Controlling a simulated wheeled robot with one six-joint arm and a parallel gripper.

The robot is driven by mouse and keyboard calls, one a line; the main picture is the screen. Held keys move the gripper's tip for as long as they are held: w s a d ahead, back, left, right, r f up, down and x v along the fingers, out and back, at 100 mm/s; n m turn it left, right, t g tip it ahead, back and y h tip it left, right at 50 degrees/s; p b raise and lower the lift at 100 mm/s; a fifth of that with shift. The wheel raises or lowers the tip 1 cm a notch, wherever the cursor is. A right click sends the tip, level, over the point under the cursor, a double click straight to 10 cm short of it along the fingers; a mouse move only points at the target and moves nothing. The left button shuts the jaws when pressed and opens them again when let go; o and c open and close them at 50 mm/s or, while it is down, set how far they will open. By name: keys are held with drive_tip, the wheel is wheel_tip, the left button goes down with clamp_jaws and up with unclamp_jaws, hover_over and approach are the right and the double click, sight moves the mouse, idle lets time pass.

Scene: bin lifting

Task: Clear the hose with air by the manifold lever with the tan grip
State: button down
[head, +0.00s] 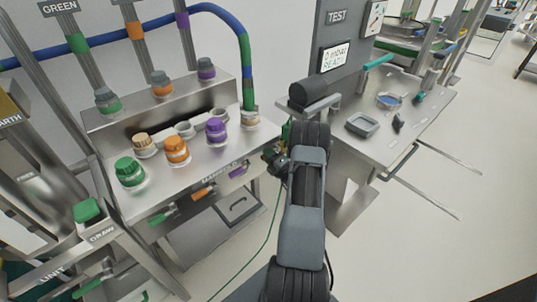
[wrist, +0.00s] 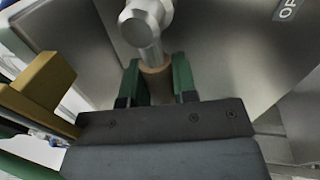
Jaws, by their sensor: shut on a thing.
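In the wrist view, the green fingers of my gripper (wrist: 157,84) stand on either side of a tan grip (wrist: 154,70) and are shut on it. The grip is on a metal lever (wrist: 147,24) with a rounded pivot, in front of a steel panel. In the head view my gripper (head: 273,159) is at the right end of the manifold bench's front; the tan lever is hidden there. The blue hose (head: 216,11) arches over the bench and comes down with coloured bands to a fitting (head: 250,118) at the bench's right end.
Levers with green (head: 159,218), orange (head: 202,194) and purple (head: 238,171) grips line the bench front. Green (head: 130,173), orange (head: 176,150) and purple (head: 216,131) couplings stand on top. A test station (head: 368,142) with a display (head: 336,56) stands right; floor shows between.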

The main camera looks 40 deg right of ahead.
drive_tip(key=shift+r+m, duration=0.3)
drive_tip(key=shift+m, duration=0.4)
drive_tip(key=c, duration=0.9)
unclamp_jaws()
drive_tip(key=shift+s, duration=0.1)
drive_tip(key=s+f, duration=0.1)
drive_tip(key=s, duration=0.8)
drive_tip(key=s+f, duration=0.1)
drive_tip(key=s, duration=0.3)
drive_tip(key=shift+s+d+f, duration=0.1)
drive_tip(key=shift+s+f, duration=0.1)
drive_tip(key=shift+f, duration=0.15)
